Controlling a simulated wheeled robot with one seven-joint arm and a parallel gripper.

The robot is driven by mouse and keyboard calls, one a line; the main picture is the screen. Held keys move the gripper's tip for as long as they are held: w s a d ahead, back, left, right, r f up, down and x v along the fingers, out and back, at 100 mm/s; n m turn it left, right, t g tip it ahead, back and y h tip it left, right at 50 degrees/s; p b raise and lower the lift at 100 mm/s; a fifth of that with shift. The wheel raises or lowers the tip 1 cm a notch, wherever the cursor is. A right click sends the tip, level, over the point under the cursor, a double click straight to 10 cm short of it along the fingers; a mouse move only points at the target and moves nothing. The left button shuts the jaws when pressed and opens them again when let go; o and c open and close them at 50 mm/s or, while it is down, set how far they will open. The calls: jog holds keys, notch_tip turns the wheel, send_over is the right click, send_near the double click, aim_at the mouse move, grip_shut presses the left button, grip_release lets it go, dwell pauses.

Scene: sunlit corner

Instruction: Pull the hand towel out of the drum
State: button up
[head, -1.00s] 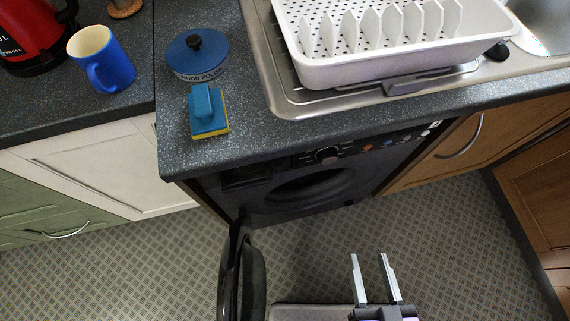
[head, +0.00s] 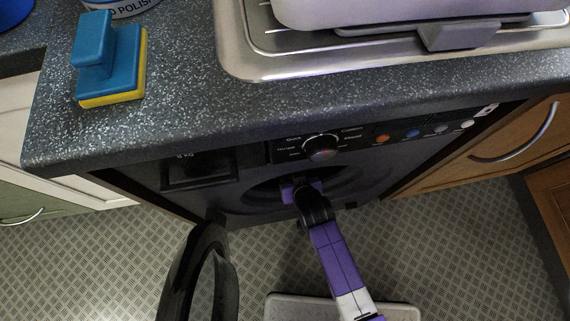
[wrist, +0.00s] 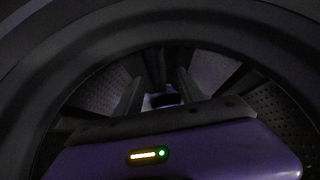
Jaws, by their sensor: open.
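The dark washing machine (head: 225,172) stands under the counter with its round door (head: 175,285) swung open to the left. My arm reaches into its opening in the head view, and the fingers are hidden there. In the wrist view my gripper (wrist: 158,82) is open inside the drum, whose perforated wall (wrist: 285,108) shows at the sides. A small pale patch and a dark shape lie between and beyond the fingers. It is too dark to tell whether either is the hand towel. I see nothing clearly held.
The drum's dark rim (wrist: 65,60) arches closely around my wrist. Above is the speckled counter (head: 190,115) with a blue and yellow sponge (head: 110,60) and a metal sink edge (head: 245,62). Wooden cupboards (head: 480,150) stand to the right.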

jog(key=b+x, duration=0.8)
jog(key=shift+s+f, duration=0.15)
jog(key=shift+f, duration=0.05)
jog(key=shift+b+x, duration=1.05)
jog(key=shift+r, duration=0.1)
jog(key=shift+w+a+f+b, duration=0.1)
jog(key=shift+w+f+b, duration=0.15)
jog(key=shift+w+b, duration=0.1)
grip_shut()
jog(key=shift+r, duration=0.1)
notch_tip(320, 180, up, 7)
jog(key=p, duration=0.7)
